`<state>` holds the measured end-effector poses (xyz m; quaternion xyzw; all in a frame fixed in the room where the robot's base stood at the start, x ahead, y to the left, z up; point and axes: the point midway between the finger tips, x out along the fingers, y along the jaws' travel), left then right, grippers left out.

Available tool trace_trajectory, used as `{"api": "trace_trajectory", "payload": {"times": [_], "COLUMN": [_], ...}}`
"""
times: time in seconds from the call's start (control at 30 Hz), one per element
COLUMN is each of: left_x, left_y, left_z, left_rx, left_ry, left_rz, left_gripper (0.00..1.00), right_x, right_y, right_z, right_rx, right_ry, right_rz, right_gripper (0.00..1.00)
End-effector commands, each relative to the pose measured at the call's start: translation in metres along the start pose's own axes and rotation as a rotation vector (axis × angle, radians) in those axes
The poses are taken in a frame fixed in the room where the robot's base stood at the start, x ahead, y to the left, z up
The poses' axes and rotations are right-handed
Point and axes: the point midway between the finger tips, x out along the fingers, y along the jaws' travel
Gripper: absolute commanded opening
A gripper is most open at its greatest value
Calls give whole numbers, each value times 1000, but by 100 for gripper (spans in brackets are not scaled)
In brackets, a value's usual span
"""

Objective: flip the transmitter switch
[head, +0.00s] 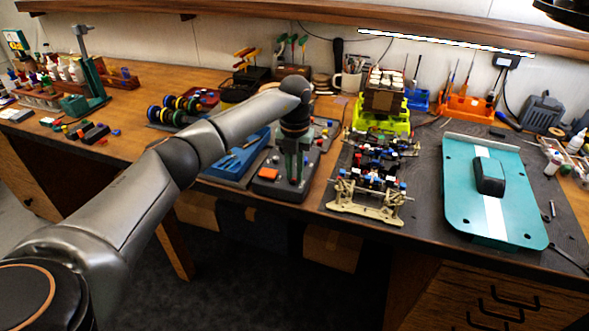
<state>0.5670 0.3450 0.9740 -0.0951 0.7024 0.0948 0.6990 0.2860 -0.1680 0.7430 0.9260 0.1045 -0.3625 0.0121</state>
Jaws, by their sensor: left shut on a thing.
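The transmitter (268,185) is a dark grey box with small coloured knobs, lying near the front edge of the bench, left of the car chassis. My left gripper (295,178) points straight down over its middle. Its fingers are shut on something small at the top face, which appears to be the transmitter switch. The switch itself is hidden by the fingers.
A blue tray (238,160) with tools lies left of the transmitter. The car chassis (372,180) stands right of it on a dark mat (425,205). A teal body shell (510,205) lies farther right. Wheels (175,112) and a mug (350,80) stand behind.

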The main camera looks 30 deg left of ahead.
Motion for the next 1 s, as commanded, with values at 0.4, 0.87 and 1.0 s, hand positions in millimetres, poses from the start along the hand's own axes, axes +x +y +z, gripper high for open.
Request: {"api": "trace_trajectory", "payload": {"times": [0.4,0.87,1.0], "left_x": [0,-11,-35], "left_y": [0,0,0], "left_z": [0,1,1], "left_rx": [-1,0,-1], "left_ry": [0,-4,-6], "left_rz": [1,-1,-1], "left_gripper": [41,49,49], "right_x": [0,1,4], "right_y": [0,0,0], "right_z": [0,1,4], "right_rx": [0,0,0], "right_ry": [0,0,0], "right_rz": [0,0,0], "right_gripper": [50,50,50]}}
